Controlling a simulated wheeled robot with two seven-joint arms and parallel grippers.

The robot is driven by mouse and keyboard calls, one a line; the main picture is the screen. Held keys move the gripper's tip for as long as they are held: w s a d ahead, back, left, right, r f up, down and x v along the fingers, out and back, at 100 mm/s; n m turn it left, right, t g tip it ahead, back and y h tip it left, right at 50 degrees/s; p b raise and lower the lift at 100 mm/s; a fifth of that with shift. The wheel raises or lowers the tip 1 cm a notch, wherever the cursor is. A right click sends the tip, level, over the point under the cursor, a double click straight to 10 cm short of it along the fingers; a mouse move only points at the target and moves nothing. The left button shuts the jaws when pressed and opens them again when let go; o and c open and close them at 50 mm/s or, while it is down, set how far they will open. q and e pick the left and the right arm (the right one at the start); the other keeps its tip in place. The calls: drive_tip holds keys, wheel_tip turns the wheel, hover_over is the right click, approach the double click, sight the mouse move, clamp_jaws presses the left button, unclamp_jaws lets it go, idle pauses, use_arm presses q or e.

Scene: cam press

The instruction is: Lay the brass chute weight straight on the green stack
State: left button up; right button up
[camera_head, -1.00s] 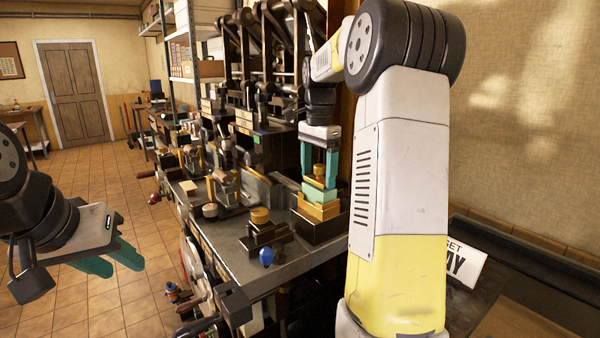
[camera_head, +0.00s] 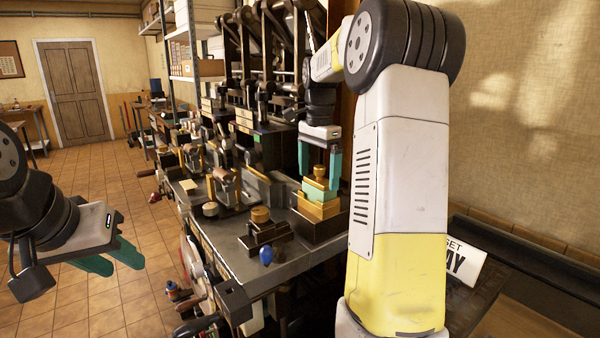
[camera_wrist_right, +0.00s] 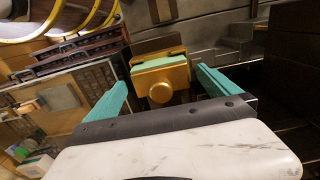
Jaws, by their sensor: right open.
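The brass chute weight (camera_head: 318,184) has a round knob on top and rests on the green stack (camera_head: 317,194), which sits in a brass holder (camera_head: 318,210). In the right wrist view the weight (camera_wrist_right: 162,78) covers most of the stack, and a green strip (camera_wrist_right: 157,64) shows along its far side. My right gripper (camera_head: 320,177) is open, with one finger on each side of the weight; a gap shows at both fingers in the wrist view (camera_wrist_right: 160,88). My left gripper (camera_head: 120,262) hangs empty over the floor at the left, its two fingers apart.
A dark press machine (camera_head: 265,90) stands behind the bench. On the grey bench top (camera_head: 230,240) are a dark fixture with a brass cylinder (camera_head: 260,215) and a blue ball (camera_head: 266,256). A white sign (camera_head: 465,264) lies at the right.

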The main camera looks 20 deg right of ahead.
sight(318, 167)
wheel_tip(318, 167, up, 8)
drive_tip(key=shift+f, duration=0.1)
idle(0.4)
drive_tip(key=shift+s+a, duration=0.15)
drive_tip(key=shift+s, duration=0.15)
drive_tip(key=s+a+f+n+t, duration=0.2)
drive_tip(key=s+a+n, duration=0.2)
drive_tip(key=s, duration=0.3)
drive_tip(key=s+a+f+n+t+y, duration=0.1)
drive_tip(key=s+a+f+n+t, duration=0.1)
drive_tip(key=s+n, duration=0.4)
drive_tip(key=s+a+f+n+t+y, duration=0.1)
drive_tip(key=s+a+f+n, duration=0.3)
drive_tip(key=s, duration=0.6)
drive_tip(key=shift+a+f+n+t, duration=0.2)
drive_tip(key=shift+a+n+t, duration=0.3)
drive_tip(key=shift+a, duration=0.75)
